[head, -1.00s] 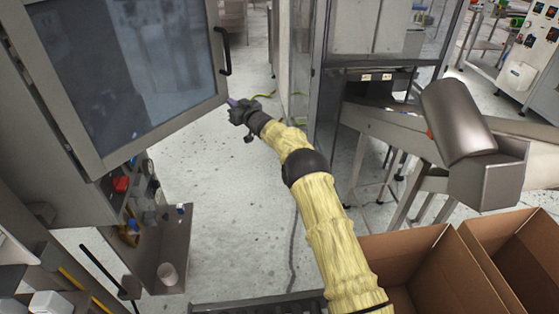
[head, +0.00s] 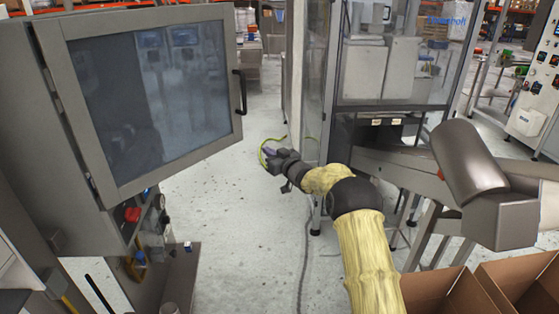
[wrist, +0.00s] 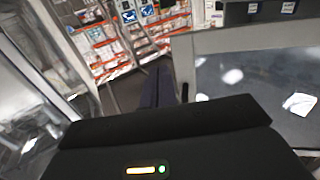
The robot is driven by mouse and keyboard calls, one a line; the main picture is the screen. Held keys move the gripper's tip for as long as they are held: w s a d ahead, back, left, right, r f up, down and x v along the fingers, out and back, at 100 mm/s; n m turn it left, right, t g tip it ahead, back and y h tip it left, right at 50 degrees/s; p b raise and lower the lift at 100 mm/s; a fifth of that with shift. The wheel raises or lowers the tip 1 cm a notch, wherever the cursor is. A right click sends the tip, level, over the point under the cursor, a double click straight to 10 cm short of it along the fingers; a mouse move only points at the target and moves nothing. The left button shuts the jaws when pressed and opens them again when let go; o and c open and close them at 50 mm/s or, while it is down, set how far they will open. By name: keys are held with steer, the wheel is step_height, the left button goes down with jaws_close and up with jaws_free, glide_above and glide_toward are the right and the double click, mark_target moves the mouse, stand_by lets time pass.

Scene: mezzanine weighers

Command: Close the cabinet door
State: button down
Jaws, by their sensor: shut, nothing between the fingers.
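The cabinet door (head: 152,90) is a grey-framed panel with a dark glass pane, hinged on its left side to the grey cabinet (head: 60,150). It stands swung out from the cabinet, with a black handle (head: 239,92) on its right edge. In the wrist view the grey frame and glass of a panel (wrist: 250,80), seemingly this door, fill the right side. My gripper (head: 270,153) is shut and empty, right of the door and below its handle in the head view, apart from it. The fingers (wrist: 158,85) show dark in the wrist view.
A framed glass machine enclosure (head: 318,90) stands right of my gripper. A metal conveyor frame (head: 400,172) with a cylinder (head: 466,160) is further right. Open cardboard boxes (head: 430,290) are at lower right. Bare floor (head: 235,220) lies between cabinet and enclosure.

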steer(key=shift+s+d, duration=0.8)
steer(key=shift+d, duration=0.35)
steer(key=s+d+f+m+g+h, duration=0.1)
steer(key=s+d+m+g+h, duration=0.3)
steer(key=s+d+h, duration=0.9)
steer(key=s+d+f+m+g, duration=0.1)
steer(key=s+d+g, duration=0.1)
steer(key=s, duration=0.9)
steer(key=s+d+f+m+g+y, duration=0.1)
steer(key=s+d+f+g, duration=0.1)
steer(key=s, duration=1)
steer(key=s+d+f+m+g, duration=0.2)
steer(key=s+d+g, duration=0.1)
steer(key=s, duration=0.9)
steer(key=shift+s+d, duration=0.25)
steer(key=shift+d, duration=0.5)
